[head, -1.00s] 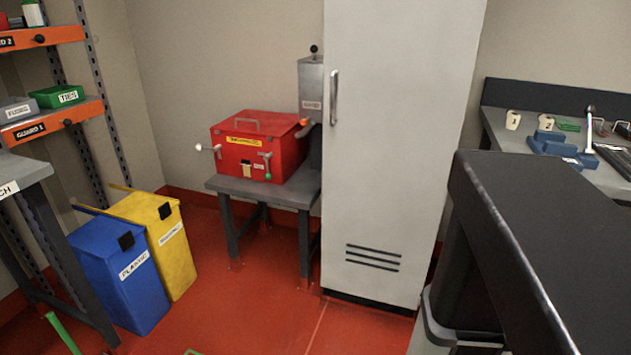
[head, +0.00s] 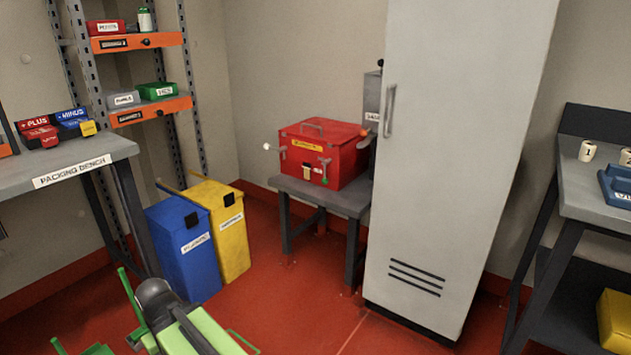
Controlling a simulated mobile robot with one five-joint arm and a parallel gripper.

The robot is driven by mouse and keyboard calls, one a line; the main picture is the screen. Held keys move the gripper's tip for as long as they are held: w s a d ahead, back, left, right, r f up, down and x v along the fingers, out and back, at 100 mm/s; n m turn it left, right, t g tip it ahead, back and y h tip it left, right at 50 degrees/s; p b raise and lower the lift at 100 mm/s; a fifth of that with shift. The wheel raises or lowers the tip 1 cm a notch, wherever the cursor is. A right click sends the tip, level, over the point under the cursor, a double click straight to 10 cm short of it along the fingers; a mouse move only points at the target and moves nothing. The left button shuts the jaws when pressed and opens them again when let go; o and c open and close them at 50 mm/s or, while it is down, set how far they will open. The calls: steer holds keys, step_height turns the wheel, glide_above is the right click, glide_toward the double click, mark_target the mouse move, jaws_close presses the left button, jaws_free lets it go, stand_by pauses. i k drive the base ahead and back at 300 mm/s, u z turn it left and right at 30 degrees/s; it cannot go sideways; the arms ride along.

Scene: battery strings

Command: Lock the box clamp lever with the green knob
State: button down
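The red box (head: 345,157) stands shut on a small grey table (head: 346,200) beside the tall cabinet, with a handle on its lid. The clamp lever with the green knob (head: 325,181) is at the right of the box's front face. It hangs down, with the knob at its lower end. Another lever with a white knob (head: 267,147) sticks out to the left from the box's left side. A yellow latch-like piece (head: 306,172) is on the front between them. Whether either clamp grips the lid is too small to tell. My gripper cannot be made out.
A tall grey cabinet (head: 450,150) stands right of the box. Blue (head: 185,255) and yellow (head: 222,225) bins stand left of it. A packing bench (head: 70,165) is at left, another bench (head: 590,200) at right. Red floor before the box is open. Green and dark parts, probably mine, fill the lower left.

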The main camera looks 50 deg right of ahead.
mark_target(325, 180)
steer(key=z, duration=0.2)
steer(key=i, duration=1.6)
steer(key=u, duration=0.25)
steer(key=k, duration=0.95)
steer(key=u, duration=0.2)
steer(key=i, duration=0.9)
steer(key=z, duration=0.05)
